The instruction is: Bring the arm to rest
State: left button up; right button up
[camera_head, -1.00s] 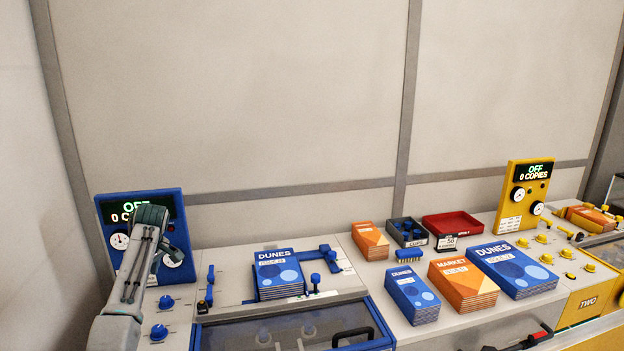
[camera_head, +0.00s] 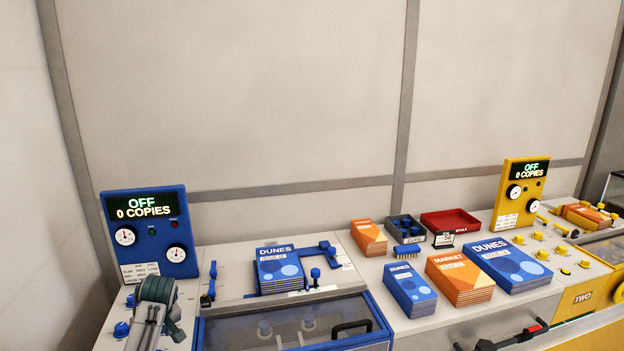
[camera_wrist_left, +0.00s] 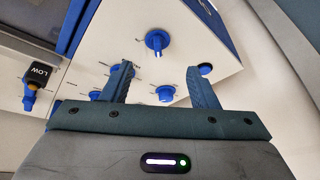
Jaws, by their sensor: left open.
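My left gripper (camera_head: 158,290) is at the lower left in the head view, above the left end of the blue machine, below its blue panel (camera_head: 150,232). The panel display reads OFF and 0 COPIES. In the left wrist view the two fingers of my left gripper (camera_wrist_left: 160,88) are apart with nothing between them. Blue knobs (camera_wrist_left: 158,41) on the white control top lie beyond and below the fingers. I cannot tell from the picture whether a finger touches any knob. My right gripper is not in view.
A DUNES stack (camera_head: 280,270) sits on the blue machine. More DUNES and MARKET stacks (camera_head: 460,278) stand on the middle counter, with a dark clip tray (camera_head: 406,232) and a red tray (camera_head: 450,221) behind. The yellow machine's panel (camera_head: 520,195) also reads OFF. The space above the counter is clear.

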pick_arm(q)
jog(key=s+d+f+m, duration=0.2)
jog(key=s+f, duration=0.1)
jog(key=s, duration=0.4)
jog(key=s+d+f+m+h, duration=0.1)
jog(key=s+d+f+m, duration=0.2)
jog(key=s, duration=0.4)
jog(key=s+d+f+m, duration=0.15)
jog(key=s+f, duration=0.25)
jog(key=s, duration=0.4)
jog(key=s+d+r+m+t+h, duration=0.1)
jog(key=s+d+r+m, duration=0.15)
jog(key=s, duration=0.75)
jog(key=s+d+r+m+h, duration=0.15)
jog(key=s+d, duration=0.25)
jog(key=s, duration=0.6)
notch_tip(320, 180, down, 35)
jog(key=a+g+b, duration=0.1)
jog(key=a+b, duration=0.2)
jog(key=b, duration=0.4)
jog(key=s+f+b, duration=0.2)
jog(key=s+f, duration=0.7)
jog(key=f, duration=0.4)
jog(key=s+a+f+g+b, duration=0.1)
jog(key=s+f+b, duration=0.2)
jog(key=s+f, duration=0.7)
notch_tip(320, 180, down, 3)
jog(key=shift+f, duration=0.15)
